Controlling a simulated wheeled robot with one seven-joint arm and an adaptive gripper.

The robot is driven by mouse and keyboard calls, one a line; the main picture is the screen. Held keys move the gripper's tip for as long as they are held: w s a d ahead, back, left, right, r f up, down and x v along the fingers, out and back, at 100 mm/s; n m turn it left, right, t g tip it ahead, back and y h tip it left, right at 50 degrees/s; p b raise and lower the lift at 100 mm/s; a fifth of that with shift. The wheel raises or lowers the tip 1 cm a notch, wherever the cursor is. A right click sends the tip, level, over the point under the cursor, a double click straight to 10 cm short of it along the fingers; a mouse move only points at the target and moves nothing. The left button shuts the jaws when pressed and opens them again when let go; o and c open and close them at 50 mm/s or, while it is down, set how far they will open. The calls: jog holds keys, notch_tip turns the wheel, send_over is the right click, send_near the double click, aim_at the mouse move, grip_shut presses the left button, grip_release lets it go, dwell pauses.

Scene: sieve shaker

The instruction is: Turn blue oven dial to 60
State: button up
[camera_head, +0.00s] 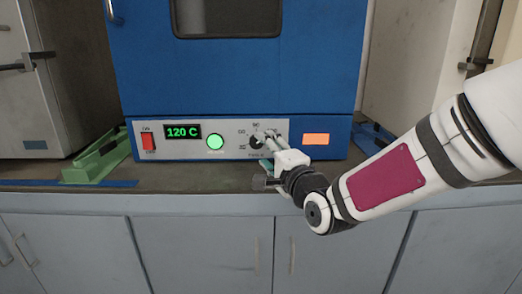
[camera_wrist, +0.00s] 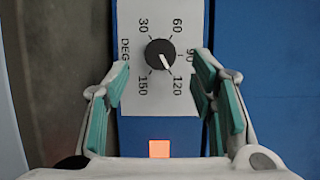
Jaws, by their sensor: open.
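The blue oven (camera_head: 235,75) stands on the counter with a light control panel (camera_head: 225,147) along its lower front. Its display (camera_head: 182,132) reads 120 C in green. The black dial (camera_head: 256,142) is at the panel's right and is partly hidden by my gripper (camera_head: 266,139). In the wrist view the dial (camera_wrist: 160,54) shows whole, with its white pointer toward 120; the marks 30, 60, 90, 120 and 150 ring it. My gripper (camera_wrist: 160,76) is open, with one teal-padded finger on each side of the dial's line and a gap to each side.
A red switch (camera_head: 147,141) and a lit green button (camera_head: 215,142) are on the panel's left and middle. An orange square (camera_head: 315,139) is right of the panel. A green rack-like object (camera_head: 98,160) lies left on the counter; grey cabinets flank the oven.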

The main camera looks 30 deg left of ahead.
aim_at(258, 143)
jog(key=shift+b+x, duration=0.35)
jog(key=shift+x, duration=1.75)
jog(key=c, duration=1.1)
